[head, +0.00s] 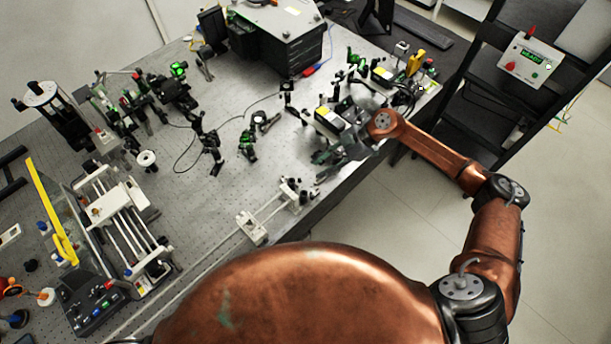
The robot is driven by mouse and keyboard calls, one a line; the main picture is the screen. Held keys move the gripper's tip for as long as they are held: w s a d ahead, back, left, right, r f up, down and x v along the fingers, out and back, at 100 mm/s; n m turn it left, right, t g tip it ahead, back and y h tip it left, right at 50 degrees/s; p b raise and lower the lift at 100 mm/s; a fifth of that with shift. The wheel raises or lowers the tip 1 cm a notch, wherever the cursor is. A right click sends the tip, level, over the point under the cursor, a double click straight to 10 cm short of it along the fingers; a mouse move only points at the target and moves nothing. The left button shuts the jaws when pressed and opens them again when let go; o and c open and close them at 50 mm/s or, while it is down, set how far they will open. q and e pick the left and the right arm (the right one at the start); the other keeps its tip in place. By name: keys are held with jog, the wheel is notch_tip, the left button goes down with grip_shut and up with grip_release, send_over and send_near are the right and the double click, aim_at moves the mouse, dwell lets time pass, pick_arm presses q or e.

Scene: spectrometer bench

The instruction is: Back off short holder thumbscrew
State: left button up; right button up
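My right arm reaches in from the right over the optical bench (235,92). My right gripper (326,155) is at the bench's right part, low among small dark optics mounts. Its fingers are small and dark against these parts, so I cannot tell whether they are open or shut, or whether they touch anything. Short black post holders stand near it, one dark mount (287,96) to its upper left and another (262,121) to its left. I cannot make out which is the short holder, and no thumbscrew can be picked out. My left gripper is not in view.
Green-marked mounts (247,143) and a black cable lie left of the gripper. A white rail fixture (267,212) sits by the bench's front edge. A large dark box (278,40) stands behind. A control box (531,60) is on the rack at right. Bare bench lies between.

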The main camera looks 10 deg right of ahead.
aim_at(299, 181)
jog(key=x, duration=0.7)
jog(key=shift+a+f+p, duration=0.15)
jog(key=shift+a+p, duration=0.1)
jog(key=shift+p, duration=0.15)
jog(key=shift+s, duration=0.1)
jog(key=shift+c, duration=0.3)
grip_shut()
